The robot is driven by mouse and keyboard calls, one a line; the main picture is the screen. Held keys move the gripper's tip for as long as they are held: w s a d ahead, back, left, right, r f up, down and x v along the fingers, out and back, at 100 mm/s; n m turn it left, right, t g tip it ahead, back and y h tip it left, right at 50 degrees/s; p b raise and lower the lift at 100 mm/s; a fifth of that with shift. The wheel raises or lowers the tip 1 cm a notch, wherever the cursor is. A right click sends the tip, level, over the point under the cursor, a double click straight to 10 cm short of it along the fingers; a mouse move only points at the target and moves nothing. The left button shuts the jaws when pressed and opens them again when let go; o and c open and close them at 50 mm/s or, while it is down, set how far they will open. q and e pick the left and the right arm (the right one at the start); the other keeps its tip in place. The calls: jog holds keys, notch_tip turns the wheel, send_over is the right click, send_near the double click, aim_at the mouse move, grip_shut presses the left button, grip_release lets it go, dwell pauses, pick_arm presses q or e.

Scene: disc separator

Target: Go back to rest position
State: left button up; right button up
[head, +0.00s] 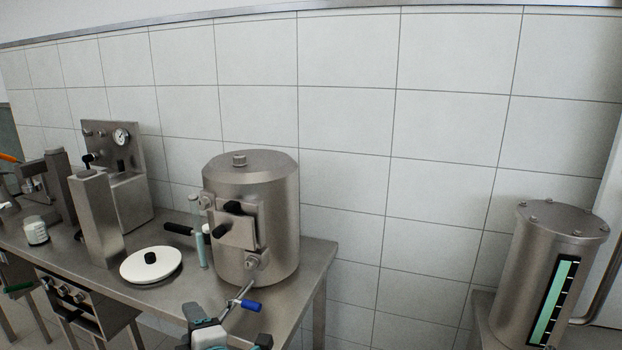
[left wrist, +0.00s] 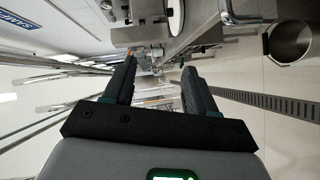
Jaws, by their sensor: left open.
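My left gripper (head: 229,332) shows at the bottom edge of the head view, in front of the table's front edge. Its fingers are apart. In the left wrist view the two dark fingers of the left gripper (left wrist: 156,78) are spread with nothing between them. A steel cylindrical machine (head: 278,215) with a black-handled front stands on the table behind the gripper. Its thin outlet pipe with a blue lever (head: 251,305) appears close to the gripper; I cannot tell the gap. My right gripper is in neither view.
The steel table (head: 318,262) also holds a white round lid (head: 150,277) with a black knob, a square steel column (head: 95,220), a gauge panel (head: 112,150) and a small jar (head: 36,231). A steel tank (head: 524,270) stands far right. A gap separates it from the table.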

pick_arm(q)
jog(key=a+f+m+g+h, duration=0.1)
jog(key=a+f+m+h, duration=0.15)
jog(key=f, duration=0.65)
jog(key=a+f+m+g+h, duration=0.1)
jog(key=a+f+m, duration=0.15)
jog(key=f, duration=0.65)
jog(key=s+d+f+m+g+h, duration=0.3)
jog(key=s+f+m, duration=0.3)
jog(key=f, duration=0.6)
jog(key=s+d+f+m+g+h, duration=0.3)
jog(key=s+d+m, duration=0.1)
jog(key=s, duration=0.5)
jog(key=s+d+f+m+g+h+p, duration=0.1)
jog(key=s+d+f+m+g+h, duration=0.3)
jog(key=s, duration=0.6)
jog(key=d+m, duration=0.1)
jog(key=d, duration=0.1)
jog(key=shift+d+f+m+g, duration=0.25)
jog(key=shift+d+m+g, duration=0.05)
jog(key=shift+d, duration=0.1)
jog(key=shift+s, duration=0.1)
